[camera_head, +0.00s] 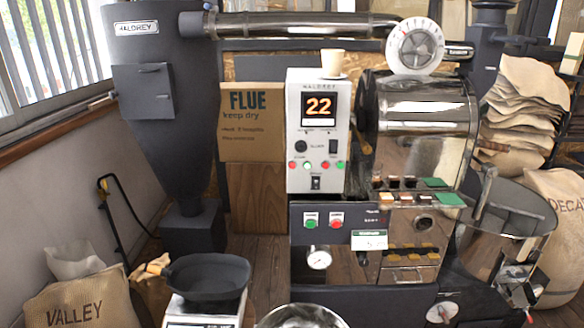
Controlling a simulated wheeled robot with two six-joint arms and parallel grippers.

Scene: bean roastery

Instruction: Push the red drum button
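The roaster's lower dark panel (300,245) carries a green button (311,223) and, to its right, a red button (336,223), each with a small label above. The white control box (300,100) above it has a display reading 22. A row of small red and green buttons runs under the display, with a red one (292,165) at its left end. The labels are too small to read, so I cannot tell which red button is the drum button. Neither of my grippers is in view.
A cup (333,62) stands on top of the control box. A black pan (207,276) sits on a scale (190,312) at the lower front. The metal roaster drum (425,135) and cooling bin (510,205) stand right. Sacks lie at both sides.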

